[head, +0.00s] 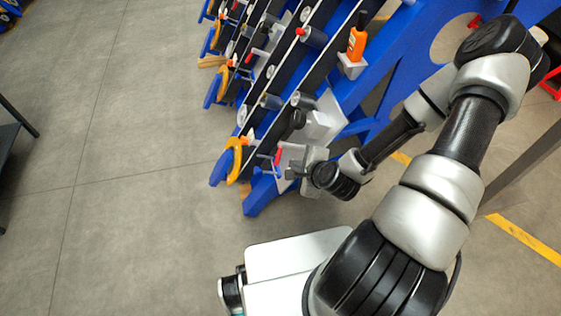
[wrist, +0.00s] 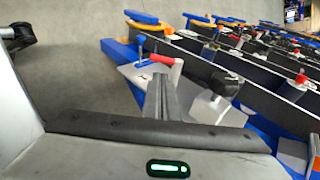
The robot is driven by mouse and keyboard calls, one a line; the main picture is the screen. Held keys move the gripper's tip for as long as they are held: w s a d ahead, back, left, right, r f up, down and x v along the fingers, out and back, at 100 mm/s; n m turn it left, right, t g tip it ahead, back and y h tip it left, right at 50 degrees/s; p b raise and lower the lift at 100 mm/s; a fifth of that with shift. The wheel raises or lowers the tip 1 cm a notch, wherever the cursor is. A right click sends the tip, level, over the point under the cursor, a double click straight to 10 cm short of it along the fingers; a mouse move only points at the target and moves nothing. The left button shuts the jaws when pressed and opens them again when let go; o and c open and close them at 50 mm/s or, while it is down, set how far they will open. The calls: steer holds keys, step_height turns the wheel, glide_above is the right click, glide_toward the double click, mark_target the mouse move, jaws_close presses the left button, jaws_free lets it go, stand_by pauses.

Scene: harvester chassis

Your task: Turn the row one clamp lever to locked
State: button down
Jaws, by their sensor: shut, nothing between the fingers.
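A small red-handled lever (wrist: 166,60), which looks like the row one clamp lever, sits on a pale grey plate (wrist: 132,72) at the near end of the chassis. The red handle also shows in the head view (head: 278,156), just left of my gripper (head: 290,172). In the wrist view my gripper (wrist: 160,88) is shut and empty, its fingertips a little below the red handle in the picture. I cannot tell whether they touch it. No lock marking can be read.
The blue chassis frame (head: 262,197) carries several dark rails with rollers and orange hooks (head: 236,160). A black knob on a pale block (wrist: 224,84) stands right of the fingers. An orange tool (head: 357,40) stands farther back.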

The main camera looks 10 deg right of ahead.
mark_target(275, 163)
steer(key=b+x, duration=0.2)
steer(key=x, duration=1)
steer(key=shift+f, duration=0.1)
steer(key=shift+w+a+f+b, duration=0.1)
steer(key=shift+a+f+b, duration=0.15)
steer(key=shift+f+b, duration=0.25)
steer(key=shift+w+a+f+b, duration=0.2)
steer(key=shift+a+f+b, duration=0.2)
steer(key=shift+f+b, duration=0.2)
steer(key=shift+w+a+f+b, duration=0.25)
steer(key=shift+w+f+b, duration=0.1)
steer(key=shift+f+b, duration=0.15)
steer(key=shift+w+a+f+b, duration=0.3)
steer(key=shift+w+f+b, duration=0.05)
steer(key=shift+w, duration=0.15)
